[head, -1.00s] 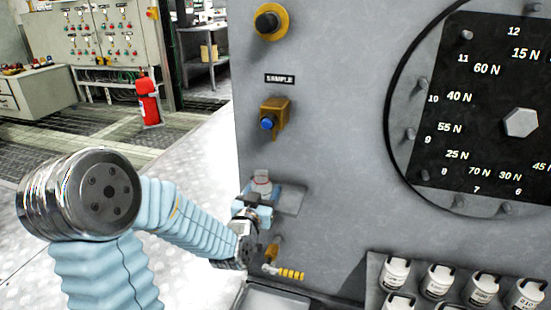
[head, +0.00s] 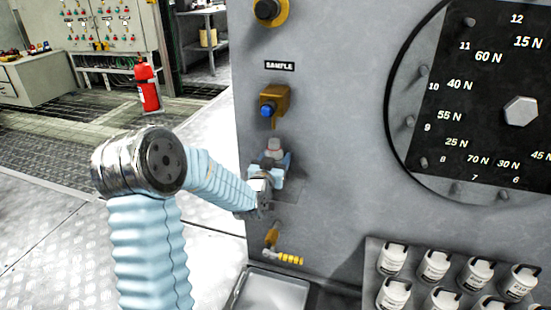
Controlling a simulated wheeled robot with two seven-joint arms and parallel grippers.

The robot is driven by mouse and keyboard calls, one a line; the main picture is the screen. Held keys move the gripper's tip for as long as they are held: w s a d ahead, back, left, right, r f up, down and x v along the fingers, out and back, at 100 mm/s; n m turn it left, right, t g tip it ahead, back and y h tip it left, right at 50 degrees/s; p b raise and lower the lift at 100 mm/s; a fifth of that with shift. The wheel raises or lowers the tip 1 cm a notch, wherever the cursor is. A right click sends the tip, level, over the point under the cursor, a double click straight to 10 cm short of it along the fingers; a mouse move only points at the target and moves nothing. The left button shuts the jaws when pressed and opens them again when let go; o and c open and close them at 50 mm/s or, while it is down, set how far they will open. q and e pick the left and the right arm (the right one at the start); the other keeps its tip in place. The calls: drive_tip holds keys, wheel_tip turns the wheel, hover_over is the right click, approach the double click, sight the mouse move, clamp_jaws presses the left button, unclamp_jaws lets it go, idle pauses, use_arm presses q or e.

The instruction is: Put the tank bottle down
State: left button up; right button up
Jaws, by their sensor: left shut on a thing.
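The tank bottle (head: 274,147) is a small pale bottle with a whitish cap. It is upright at the grey panel, below the SAMPLE label and the yellow-brown valve with a blue knob (head: 268,110). My left gripper (head: 272,168) is shut on it from the front; its light-blue fingers hide the lower part of the bottle. A small grey ledge (head: 288,190) shows just below and behind the gripper. I cannot tell whether the bottle touches anything below it. My right gripper is not in view.
Below is a yellow-handled tap (head: 272,235) with a yellow coiled fitting (head: 288,259). A shallow metal tray (head: 272,292) lies at the bottom. A rack of several labelled white bottles (head: 435,265) is at lower right. Open floor lies left of the panel.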

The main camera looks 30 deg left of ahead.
use_arm(q)
drive_tip(key=shift+f, duration=0.2)
drive_tip(key=o, duration=1.2)
drive_tip(key=shift+r, duration=0.1)
drive_tip(key=shift+r, duration=0.2)
drive_tip(key=b+v, duration=0.1)
drive_tip(key=v, duration=1.1)
drive_tip(key=shift+f, duration=0.15)
